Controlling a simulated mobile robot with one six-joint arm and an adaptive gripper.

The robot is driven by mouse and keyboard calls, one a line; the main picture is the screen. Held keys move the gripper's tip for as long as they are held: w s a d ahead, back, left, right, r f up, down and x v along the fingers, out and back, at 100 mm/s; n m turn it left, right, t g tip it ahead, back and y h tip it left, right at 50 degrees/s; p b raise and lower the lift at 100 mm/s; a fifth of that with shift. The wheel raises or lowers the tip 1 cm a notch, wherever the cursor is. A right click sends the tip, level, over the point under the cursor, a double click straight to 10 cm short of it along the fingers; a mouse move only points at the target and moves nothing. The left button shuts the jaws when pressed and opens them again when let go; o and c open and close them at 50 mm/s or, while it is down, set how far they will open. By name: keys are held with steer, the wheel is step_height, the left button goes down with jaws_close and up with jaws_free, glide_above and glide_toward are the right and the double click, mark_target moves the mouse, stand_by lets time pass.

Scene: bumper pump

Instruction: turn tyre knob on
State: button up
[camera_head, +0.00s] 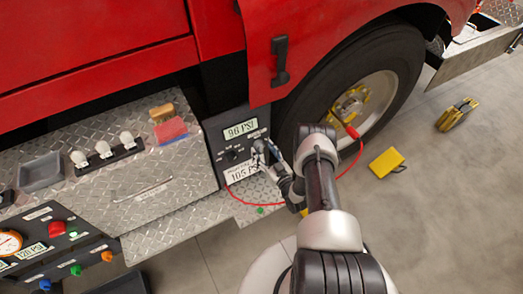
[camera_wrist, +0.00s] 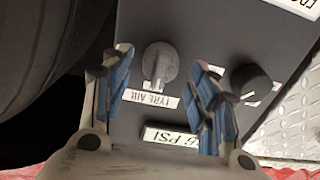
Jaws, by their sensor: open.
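In the wrist view the tyre knob (camera_wrist: 160,62) is a grey, metallic knob on a dark panel (camera_wrist: 200,25), beside a "TYRE AIR" label (camera_wrist: 152,98). My gripper (camera_wrist: 163,62) is open, with one blue-padded finger on each side of the knob in the picture. I see gaps between the fingers and the knob; the depth between them is hard to tell. In the head view my gripper (camera_head: 266,152) is at the right part of the dark panel (camera_head: 215,128) and hides the tyre knob there.
A black knob (camera_wrist: 250,84) sits just right of my right finger. Yellow chocks (camera_head: 386,162) lie on the floor.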

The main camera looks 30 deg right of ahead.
steer(key=shift+w, duration=1.1)
steer(key=shift+c, duration=0.5)
steer(key=c, duration=0.9)
